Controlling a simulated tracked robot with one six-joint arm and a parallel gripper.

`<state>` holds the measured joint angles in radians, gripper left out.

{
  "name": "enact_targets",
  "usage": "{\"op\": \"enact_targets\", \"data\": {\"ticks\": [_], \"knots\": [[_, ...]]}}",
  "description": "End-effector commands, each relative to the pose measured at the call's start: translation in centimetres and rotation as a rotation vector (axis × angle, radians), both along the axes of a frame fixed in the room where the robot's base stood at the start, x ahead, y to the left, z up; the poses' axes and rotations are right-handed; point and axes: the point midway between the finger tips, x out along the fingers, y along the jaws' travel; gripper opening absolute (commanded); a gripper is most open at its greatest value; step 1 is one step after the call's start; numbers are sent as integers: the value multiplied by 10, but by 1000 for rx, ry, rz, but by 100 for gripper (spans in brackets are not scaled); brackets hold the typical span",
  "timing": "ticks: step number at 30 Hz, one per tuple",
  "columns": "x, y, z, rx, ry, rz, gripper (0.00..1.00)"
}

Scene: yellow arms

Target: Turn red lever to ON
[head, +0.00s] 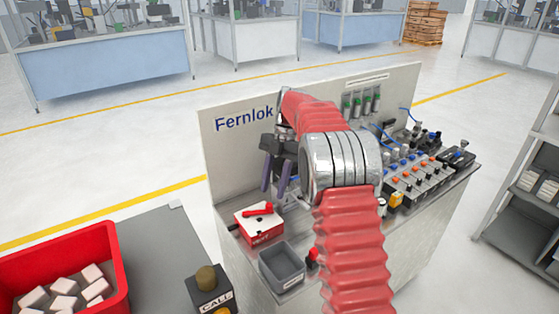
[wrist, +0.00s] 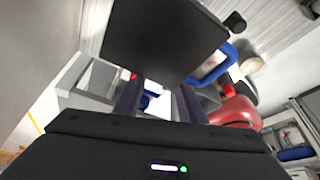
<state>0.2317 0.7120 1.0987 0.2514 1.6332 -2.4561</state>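A red box with a white top plate (head: 272,221) stands at the left end of the workbench in the head view. I cannot read the ON marking. My gripper (head: 273,191) hangs above and slightly right of the lever, fingers pointing down and apart, with nothing seen held. The gap to the lever looks small but is hard to judge. In the wrist view my gripper (wrist: 156,92) shows two dark fingers with an open gap. The lever is not clearly identifiable there.
An upright panel marked Fernlok (head: 230,150) stands behind the lever box. A grey bin (head: 283,268) sits in front of it. Rows of switches and connectors (head: 415,170) fill the bench's right side. A CALL box (head: 210,291) and a red crate (head: 115,265) are at lower left.

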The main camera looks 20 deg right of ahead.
Motion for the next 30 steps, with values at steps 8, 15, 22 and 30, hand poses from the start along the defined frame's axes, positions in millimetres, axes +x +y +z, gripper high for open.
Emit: {"op": "enact_targets", "data": {"ticks": [8, 15, 22, 30], "knots": [[8, -13, 37, -1, -2, -1, 36], [13, -22, 61, -1, -1, 0, 36], [17, -27, 78, -1, 0, -1, 36], [18, -29, 85, -1, 1, -1, 36]]}}
